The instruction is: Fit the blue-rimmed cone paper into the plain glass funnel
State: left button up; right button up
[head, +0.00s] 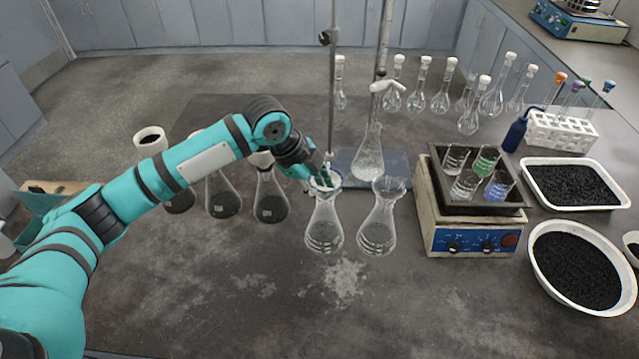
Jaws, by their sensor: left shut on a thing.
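My left gripper (322,178) is shut on the blue-rimmed cone paper (327,184). The paper shows as a pale piece with a bluish rim, partly hidden by the fingers. It is at the mouth of the glass funnel on the front left conical flask (324,226). I cannot tell how deep the paper sits in that funnel. A second clear glass funnel (391,187) stands in the conical flask (378,229) just to the right, with no gripper at it. My right gripper is not in view.
Dark-filled flasks (271,205) stand left, partly behind my left arm. A clamp stand (332,90) and another flask (368,150) are behind. A hotplate (466,238) with a tray of beakers and black-filled trays (576,184) stand right. The front bench is clear.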

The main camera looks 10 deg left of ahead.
aim_at(320, 200)
pick_arm(q)
jog(key=shift+o, duration=0.3)
jog(key=shift+s+a+f, duration=0.1)
jog(key=shift+s+f, duration=0.1)
jog(key=shift+f, duration=0.25)
jog(key=shift+s+f, duration=0.2)
jog(key=shift+f, duration=0.25)
jog(key=o, duration=0.5)
jog(key=shift+w+f, duration=0.1)
jog(key=shift+f, duration=0.45)
jog(key=shift+c, duration=0.2)
jog(key=shift+o, duration=0.9)
jog(key=shift+f, duration=0.6)
jog(key=o, duration=1)
jog(key=shift+w, duration=0.15)
jog(key=shift+o, duration=0.3)
jog(key=shift+r+p, duration=0.15)
jog(key=shift+p, duration=0.25)
jog(key=shift+o, duration=1.1)
notch_tip(320, 200, up, 2)
jog(key=p, duration=0.2)
jog(key=shift+w+r+p, duration=0.15)
jog(key=shift+r+p, duration=0.05)
jog(key=shift+p, duration=0.1)
jog(key=shift+d+r+p, duration=0.2)
jog(key=shift+r+p, duration=1.75)
jog(key=shift+p, duration=0.05)
